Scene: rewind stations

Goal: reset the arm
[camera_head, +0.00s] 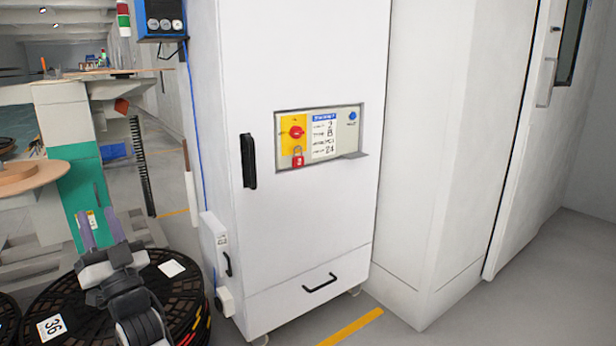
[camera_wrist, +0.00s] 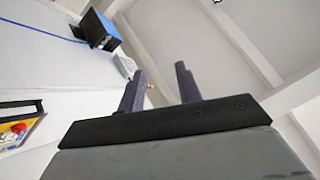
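In the wrist view my gripper (camera_wrist: 158,90) also shows empty, with a clear gap between the fingers. The wrist view looks upward past the cabinet toward the ceiling. My gripper touches nothing that I can see.
A white cabinet (camera_head: 300,230) with a red switch and red padlock (camera_head: 297,157) stands in the middle. Black reels (camera_head: 60,300) lie at lower left. A teal and beige machine (camera_head: 75,180) stands behind. A blue box (camera_wrist: 99,29) is above. Grey floor is clear at right.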

